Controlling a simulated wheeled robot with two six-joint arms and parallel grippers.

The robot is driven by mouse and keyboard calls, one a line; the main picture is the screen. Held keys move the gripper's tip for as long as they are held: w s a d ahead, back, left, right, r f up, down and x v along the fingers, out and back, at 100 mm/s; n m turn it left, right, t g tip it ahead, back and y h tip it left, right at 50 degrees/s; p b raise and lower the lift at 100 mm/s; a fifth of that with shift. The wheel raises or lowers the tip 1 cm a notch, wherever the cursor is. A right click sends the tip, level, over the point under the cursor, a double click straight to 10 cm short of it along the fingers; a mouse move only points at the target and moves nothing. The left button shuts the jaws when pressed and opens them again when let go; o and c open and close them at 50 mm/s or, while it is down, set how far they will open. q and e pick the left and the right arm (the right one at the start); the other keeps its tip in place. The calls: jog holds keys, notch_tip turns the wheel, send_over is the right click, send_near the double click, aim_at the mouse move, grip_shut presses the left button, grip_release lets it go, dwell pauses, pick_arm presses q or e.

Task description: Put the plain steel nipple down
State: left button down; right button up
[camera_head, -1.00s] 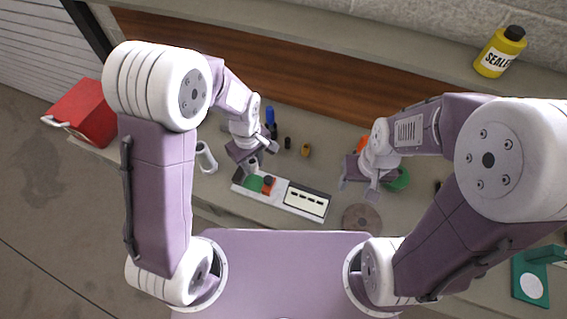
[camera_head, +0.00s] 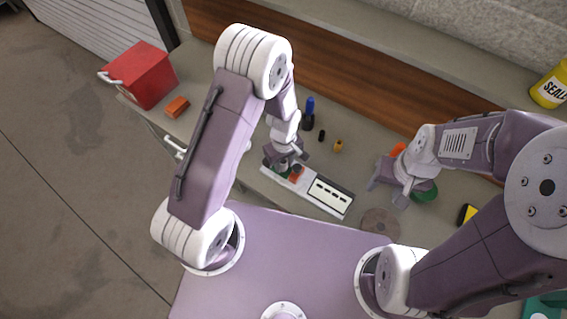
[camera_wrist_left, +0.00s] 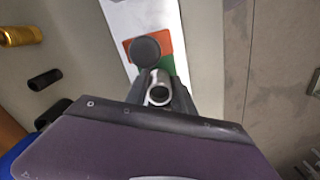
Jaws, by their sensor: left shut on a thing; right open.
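The plain steel nipple (camera_wrist_left: 159,92) shows in the left wrist view as a short bright metal tube, its round open end facing the camera. My left gripper (camera_wrist_left: 160,84) is shut on it, over the green patch of the white tray (camera_wrist_left: 145,15). Whether the nipple touches the tray I cannot tell. In the head view my left gripper (camera_head: 283,165) is over the left end of the tray (camera_head: 332,197), and the nipple is hard to make out. My right gripper (camera_head: 384,183) is open, right of the tray and beside a green round thing (camera_head: 425,192).
A dark round piece (camera_wrist_left: 145,50) sits on the tray's red patch, close to the nipple. Blue (camera_head: 309,108), black (camera_head: 321,136) and yellow-brown (camera_head: 338,146) small parts stand behind the tray. A brown disc (camera_head: 380,224) lies to its right. A red box (camera_head: 140,75) is far left.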

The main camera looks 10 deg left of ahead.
pick_arm(q)
jog(key=shift+w+f, duration=0.2)
jog(key=shift+f, duration=0.1)
jog(key=shift+f, duration=0.1)
jog(key=c, duration=1.1)
grip_release()
jog(key=shift+s, duration=0.15)
